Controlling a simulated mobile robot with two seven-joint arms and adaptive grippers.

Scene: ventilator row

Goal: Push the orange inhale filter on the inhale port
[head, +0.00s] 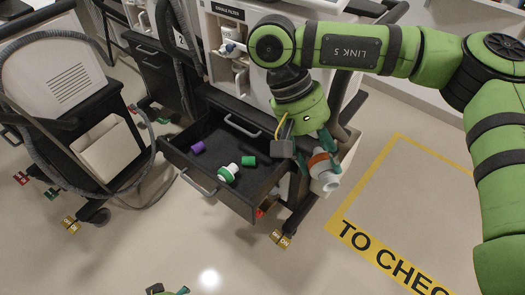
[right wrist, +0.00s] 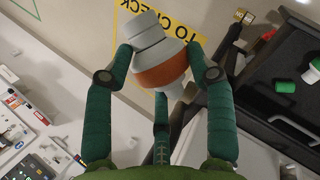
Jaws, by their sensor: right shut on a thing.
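The orange inhale filter (head: 322,168) is a white filter body with an orange band. My right gripper (head: 318,150) is shut on it and holds it in the air, right of the open drawer. In the right wrist view the filter (right wrist: 160,68) sits between the green fingers of the gripper (right wrist: 160,75), tilted. The ventilator (head: 222,38) stands at the back, with white and blue fittings (head: 232,48) on its front. I cannot tell which fitting is the inhale port. Only a bit of my left gripper (head: 166,291) shows at the bottom edge.
An open black drawer (head: 215,190) below the ventilator holds a white-green filter (head: 228,172), a green cap (head: 249,160) and a purple cap (head: 198,147). Another ventilator cart (head: 68,95) with hoses stands at left. A yellow-marked floor area (head: 400,200) lies clear at right.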

